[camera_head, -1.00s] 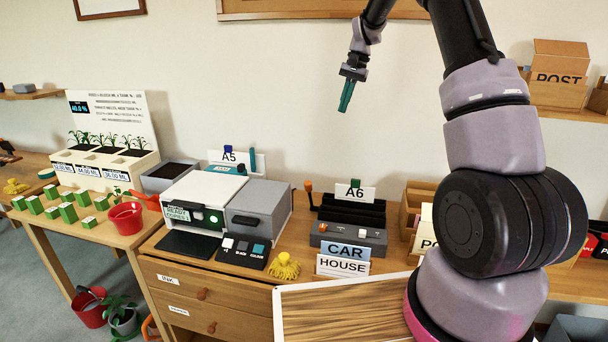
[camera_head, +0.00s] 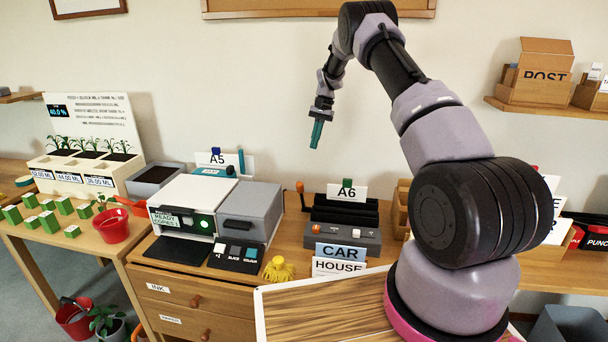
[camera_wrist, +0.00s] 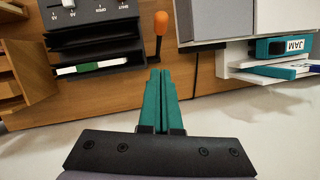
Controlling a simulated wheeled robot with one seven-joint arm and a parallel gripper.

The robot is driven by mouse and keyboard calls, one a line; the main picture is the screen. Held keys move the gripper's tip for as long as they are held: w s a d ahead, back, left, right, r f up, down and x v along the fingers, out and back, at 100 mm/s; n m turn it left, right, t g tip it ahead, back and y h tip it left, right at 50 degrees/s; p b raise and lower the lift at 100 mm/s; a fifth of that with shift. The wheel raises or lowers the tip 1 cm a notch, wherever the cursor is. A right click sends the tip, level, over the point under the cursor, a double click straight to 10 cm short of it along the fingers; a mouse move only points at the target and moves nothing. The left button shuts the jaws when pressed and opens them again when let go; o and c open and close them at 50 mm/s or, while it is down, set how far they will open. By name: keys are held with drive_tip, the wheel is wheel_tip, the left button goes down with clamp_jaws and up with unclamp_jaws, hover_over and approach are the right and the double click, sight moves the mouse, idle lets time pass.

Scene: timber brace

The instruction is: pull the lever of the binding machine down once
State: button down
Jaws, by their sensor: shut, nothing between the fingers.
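The binding machine (camera_head: 342,236) is a dark grey unit on the desk behind the CAR and HOUSE cards, with small knobs on its front face. Its lever (camera_head: 300,188) has an orange grip and stands upright at the machine's left side. In the wrist view the orange-tipped lever (camera_wrist: 160,24) shows just beyond the fingertips, with the machine (camera_wrist: 95,20) to its left. My gripper (camera_head: 314,145) has teal fingers, shut and empty, pointing down above the lever and apart from it. The fingers also show in the wrist view (camera_wrist: 165,75).
A white and grey printer (camera_head: 185,205) stands left of the lever, with an A5 sign behind it. An A6 sign (camera_head: 347,192) stands at the machine's back. A yellow tasselled thing (camera_head: 278,268) lies in front. Wooden holders (camera_head: 400,208) stand to the right.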

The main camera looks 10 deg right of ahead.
drive_tip(key=s+a+x, duration=0.1)
drive_tip(key=s+x, duration=0.1)
drive_tip(key=x, duration=1)
drive_tip(key=shift+s+a, duration=0.15)
drive_tip(key=shift+a, duration=0.15)
